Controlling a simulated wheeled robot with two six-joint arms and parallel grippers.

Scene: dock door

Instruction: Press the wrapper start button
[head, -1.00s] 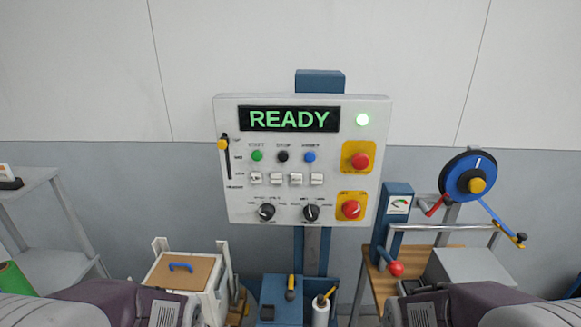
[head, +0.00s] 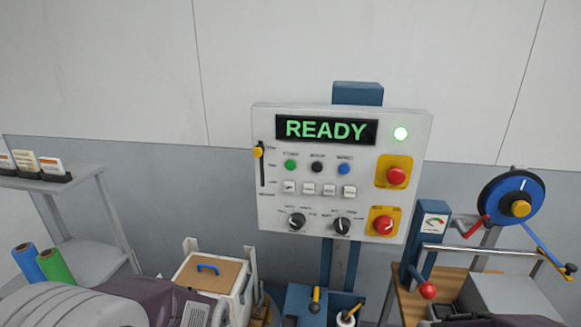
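The wrapper control panel (head: 268,214) is a light grey board on a blue post, in the middle of the head view. A green button (head: 290,165), a black button (head: 317,166) and a blue button (head: 344,169) sit in a row below the display. The small label over the green button looks like START but is blurred. Both my arms show only as links at the bottom edge. Neither gripper is in view.
Red buttons on yellow plates (head: 396,175) are at the panel's right. A grey shelf (head: 88,185) stands left, with blue (head: 28,262) and green (head: 54,266) rolls near it. A blue hand wheel (head: 492,196) stands right.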

